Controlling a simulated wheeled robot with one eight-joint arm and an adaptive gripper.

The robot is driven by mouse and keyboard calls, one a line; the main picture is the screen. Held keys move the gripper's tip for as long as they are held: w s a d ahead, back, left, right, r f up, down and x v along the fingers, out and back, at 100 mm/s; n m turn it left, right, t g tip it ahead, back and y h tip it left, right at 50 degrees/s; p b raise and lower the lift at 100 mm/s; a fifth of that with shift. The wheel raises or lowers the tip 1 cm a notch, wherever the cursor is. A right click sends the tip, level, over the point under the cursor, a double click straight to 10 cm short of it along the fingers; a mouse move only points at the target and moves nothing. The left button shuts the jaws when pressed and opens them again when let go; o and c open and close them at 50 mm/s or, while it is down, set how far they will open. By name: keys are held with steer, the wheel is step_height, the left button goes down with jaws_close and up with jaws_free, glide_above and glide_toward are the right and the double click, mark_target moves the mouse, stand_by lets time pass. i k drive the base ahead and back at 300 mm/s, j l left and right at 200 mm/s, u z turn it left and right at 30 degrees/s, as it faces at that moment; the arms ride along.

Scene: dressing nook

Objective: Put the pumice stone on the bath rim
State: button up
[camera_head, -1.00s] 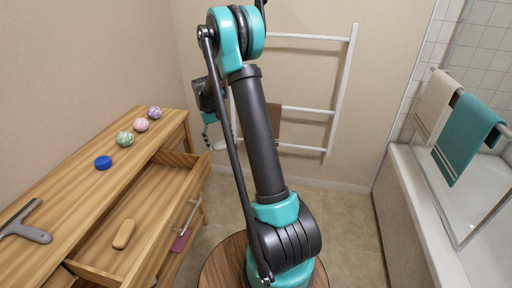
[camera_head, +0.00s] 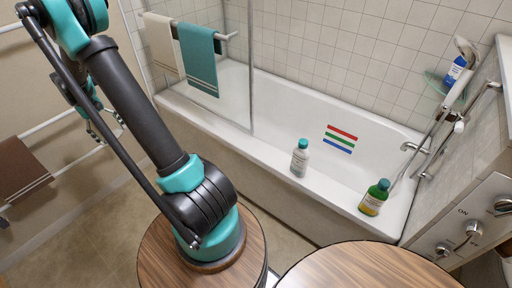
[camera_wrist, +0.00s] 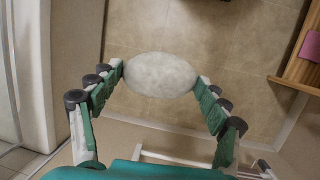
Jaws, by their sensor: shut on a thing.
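The pumice stone (camera_wrist: 160,74) is a pale, rounded oval, seen in the wrist view between the fingertips of my gripper (camera_wrist: 160,76). My gripper is shut on it, one finger at each end, and holds it above the tiled floor. In the head view my gripper (camera_head: 106,126) hangs at the left, away from the bath; I cannot make out the stone there. The bath rim (camera_head: 238,142) is the white front ledge of the bath, running from upper left to lower right.
A white bottle with a teal cap (camera_head: 299,160) and a green-capped bottle (camera_head: 374,199) stand along the rim. A glass screen (camera_head: 237,70) with towels (camera_head: 199,58) covers the rim's left part. A round wooden top (camera_head: 365,268) is in front. Rim between screen and white bottle is clear.

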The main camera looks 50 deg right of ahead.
mark_target(326, 189)
steer(key=k+z, duration=0.25)
steer(key=z, duration=0.15)
steer(key=k+z, duration=0.35)
steer(key=k+l+z, duration=0.15)
steer(key=z, duration=0.25)
steer(key=k+l+z, duration=0.25)
steer(key=z, duration=0.15)
steer(key=k+l, duration=0.15)
steer(key=l, duration=0.2)
steer(key=k+l, duration=0.2)
steer(key=l, duration=0.15)
steer(key=k+l, duration=0.15)
steer(key=l, duration=0.15)
steer(key=k+l+z, duration=0.1)
steer(key=l, duration=0.55)
